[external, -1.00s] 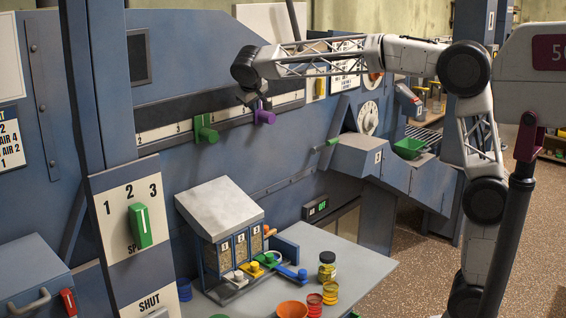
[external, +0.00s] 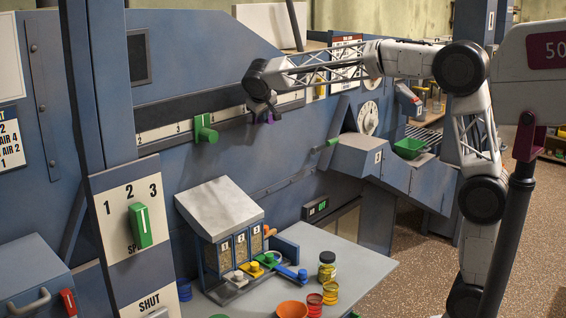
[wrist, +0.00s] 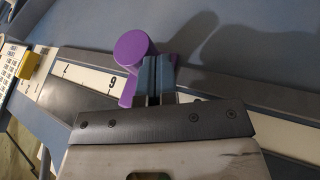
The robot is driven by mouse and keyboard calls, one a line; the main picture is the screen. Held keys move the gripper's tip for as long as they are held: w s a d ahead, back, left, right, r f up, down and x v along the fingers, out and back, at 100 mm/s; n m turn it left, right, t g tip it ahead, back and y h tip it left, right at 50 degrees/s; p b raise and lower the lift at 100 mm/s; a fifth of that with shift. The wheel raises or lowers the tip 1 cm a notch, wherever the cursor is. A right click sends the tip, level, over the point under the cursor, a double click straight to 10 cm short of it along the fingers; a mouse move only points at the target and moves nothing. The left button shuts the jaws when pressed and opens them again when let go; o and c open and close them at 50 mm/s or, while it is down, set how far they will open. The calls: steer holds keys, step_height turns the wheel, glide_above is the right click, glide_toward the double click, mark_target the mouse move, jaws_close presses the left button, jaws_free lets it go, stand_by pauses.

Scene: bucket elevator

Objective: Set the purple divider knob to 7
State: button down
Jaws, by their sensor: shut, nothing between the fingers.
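The purple divider knob (wrist: 133,50) sits on the numbered slot scale (wrist: 80,79). In the wrist view the scale is upside down, with a 6 just left of the knob's base and a 7 farther left. In the external view the purple knob (external: 268,117) is mostly hidden behind my gripper (external: 272,108). My gripper (wrist: 156,75) is shut and empty. Its fingers stand right beside the knob, on its right in the wrist view, the side away from the 7. They look close against it; exact contact cannot be told.
A green knob (external: 205,129) is on the same scale, to the left in the external view. A yellow block (wrist: 38,66) is near the scale's far left in the wrist view. Below are a bench (external: 352,268) with jars and a hopper box (external: 220,207).

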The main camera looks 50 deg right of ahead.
steer(key=shift+d, duration=0.1)
steer(key=d, duration=2.1)
steer(key=shift+d, duration=0.25)
steer(key=s+a+r, duration=0.3)
steer(key=a+r, duration=0.5)
steer(key=r, duration=0.1)
steer(key=shift+s+a+r, duration=0.15)
steer(key=shift+s+a, duration=0.05)
steer(key=shift+s, duration=0.05)
